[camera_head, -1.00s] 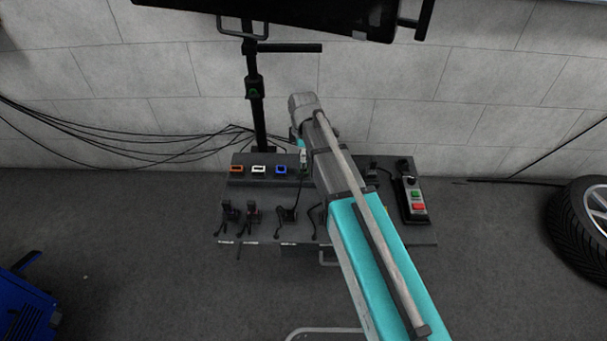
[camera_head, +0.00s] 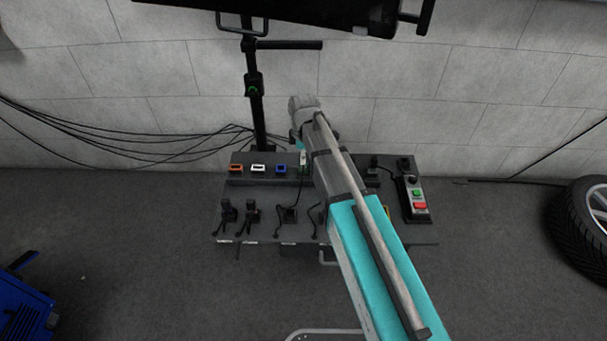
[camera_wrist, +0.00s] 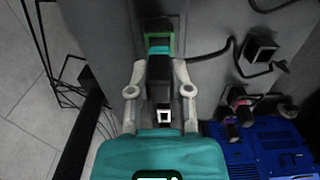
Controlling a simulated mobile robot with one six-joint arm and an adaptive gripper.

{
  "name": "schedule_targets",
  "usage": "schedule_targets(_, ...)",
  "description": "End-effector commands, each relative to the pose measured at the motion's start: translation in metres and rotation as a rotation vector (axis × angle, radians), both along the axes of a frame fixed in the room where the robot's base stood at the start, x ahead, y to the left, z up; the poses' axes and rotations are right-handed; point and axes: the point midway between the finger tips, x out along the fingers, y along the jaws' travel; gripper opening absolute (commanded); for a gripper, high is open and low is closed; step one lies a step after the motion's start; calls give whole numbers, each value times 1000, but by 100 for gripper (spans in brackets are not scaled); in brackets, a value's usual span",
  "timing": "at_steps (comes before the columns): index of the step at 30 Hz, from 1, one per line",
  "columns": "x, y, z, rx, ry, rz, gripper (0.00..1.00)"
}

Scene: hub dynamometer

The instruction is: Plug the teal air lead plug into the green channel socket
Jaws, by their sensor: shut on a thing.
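My gripper (camera_wrist: 158,78) is shut on the black body of the teal air lead plug (camera_wrist: 160,72), seen from behind in the wrist view. A teal band shows at the plug's front end. The green channel socket (camera_wrist: 162,28) frames that end, and the plug lines up with it. I cannot tell how deep the plug sits. In the head view the green socket (camera_head: 304,170) is the rightmost of the coloured row, partly behind my arm.
Orange (camera_head: 236,168), white (camera_head: 258,168) and blue (camera_head: 281,169) sockets sit left of the green one. Several black plugs with leads stand on the panel's front (camera_head: 262,237). A button box (camera_head: 415,199) is at right. A dark monitor hangs above.

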Motion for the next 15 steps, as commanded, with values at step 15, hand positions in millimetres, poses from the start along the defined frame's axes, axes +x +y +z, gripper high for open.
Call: schedule_targets(15, 0, 0, -12, 0, 0, 0, 0)
